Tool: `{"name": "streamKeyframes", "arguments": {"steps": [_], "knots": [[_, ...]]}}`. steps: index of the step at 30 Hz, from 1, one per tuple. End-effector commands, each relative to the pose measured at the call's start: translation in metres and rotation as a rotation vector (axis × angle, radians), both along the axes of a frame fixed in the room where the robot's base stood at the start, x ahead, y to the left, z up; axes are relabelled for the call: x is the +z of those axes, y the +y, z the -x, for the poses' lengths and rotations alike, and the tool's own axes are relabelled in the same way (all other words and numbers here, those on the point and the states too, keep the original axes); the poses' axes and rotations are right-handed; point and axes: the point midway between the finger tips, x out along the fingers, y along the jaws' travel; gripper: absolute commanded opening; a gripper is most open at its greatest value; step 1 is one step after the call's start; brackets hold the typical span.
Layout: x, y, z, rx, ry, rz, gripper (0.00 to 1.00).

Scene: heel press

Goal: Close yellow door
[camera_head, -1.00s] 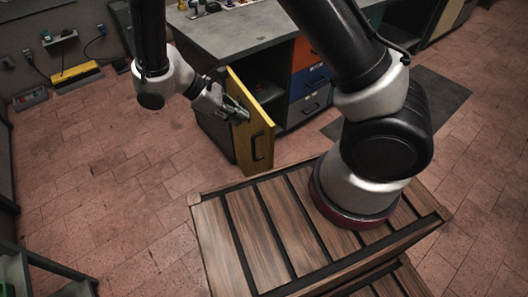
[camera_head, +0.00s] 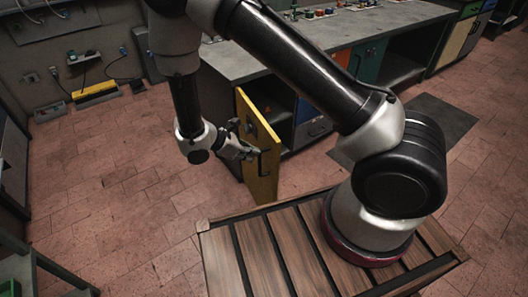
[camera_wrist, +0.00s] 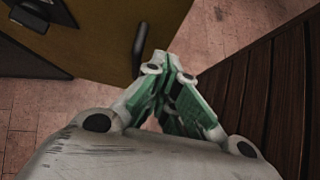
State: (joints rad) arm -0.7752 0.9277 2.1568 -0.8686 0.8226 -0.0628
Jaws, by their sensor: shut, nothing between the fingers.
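The yellow door (camera_head: 259,142) stands open on the front of the grey-topped workbench, swung out into the room. It has a dark vertical handle (camera_head: 263,163) on its face. My gripper (camera_head: 254,154) is shut and empty, close to the left part of the door near the handle. In the wrist view the fingertips (camera_wrist: 168,62) lie close to the dark handle (camera_wrist: 139,48) on the yellow-brown door panel (camera_wrist: 105,35). Whether the fingers touch the door I cannot tell.
The workbench (camera_head: 300,58) has a dark open compartment and a blue drawer (camera_head: 313,105) right of the door. My wooden-slatted base fills the lower middle. Tiled floor (camera_head: 110,190) to the left is clear. A yellow box (camera_head: 95,92) sits by the left wall.

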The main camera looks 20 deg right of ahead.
Motion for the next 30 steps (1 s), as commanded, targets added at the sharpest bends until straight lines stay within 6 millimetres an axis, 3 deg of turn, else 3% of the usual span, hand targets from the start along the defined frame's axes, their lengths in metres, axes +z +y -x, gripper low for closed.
{"name": "streamKeyframes", "arguments": {"steps": [2,9,30], "knots": [[-0.012,-0.012,0.0,-0.002,0.003,0.001,0.0],[-0.01,-0.043,-0.005,-0.003,0.0,-0.001,0.0],[-0.01,-0.057,-0.01,0.021,0.0,-0.001,0.0]]}}
